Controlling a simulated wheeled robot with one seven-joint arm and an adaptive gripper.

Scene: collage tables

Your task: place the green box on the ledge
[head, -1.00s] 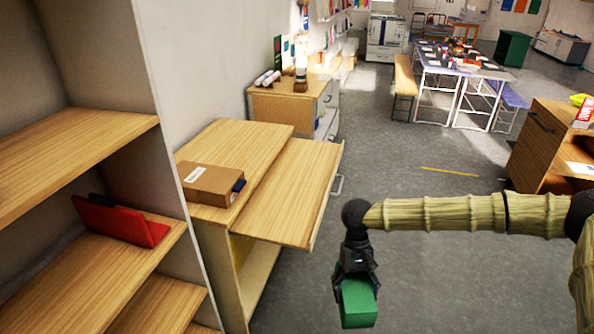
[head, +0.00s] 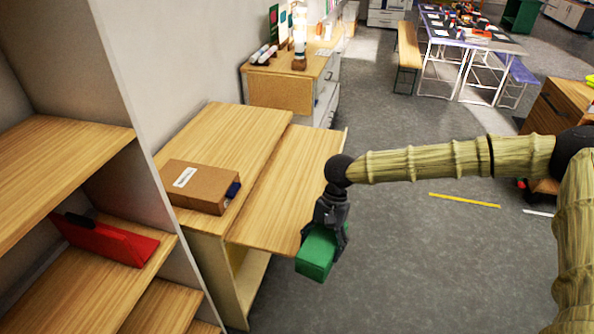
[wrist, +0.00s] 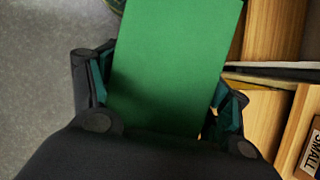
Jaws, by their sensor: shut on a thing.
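The green box (head: 314,256) hangs in my gripper (head: 324,236), which points down with the box between its fingers. In the wrist view the box (wrist: 172,60) fills the middle, with the fingers of my gripper (wrist: 165,92) on either side. A flat wooden board (head: 287,185), the ledge-like surface, sticks out from the side of the low cabinet. In the head view the gripper and box appear at its front right corner. The box overlaps the floor in the picture, and its height above the board is hard to tell. The visible board top is bare.
A brown cardboard box (head: 200,186) lies on the cabinet top (head: 235,130), left of the board. A shelf unit (head: 75,150) at left holds a red object (head: 110,243). A bench (head: 408,45) and tables stand farther back.

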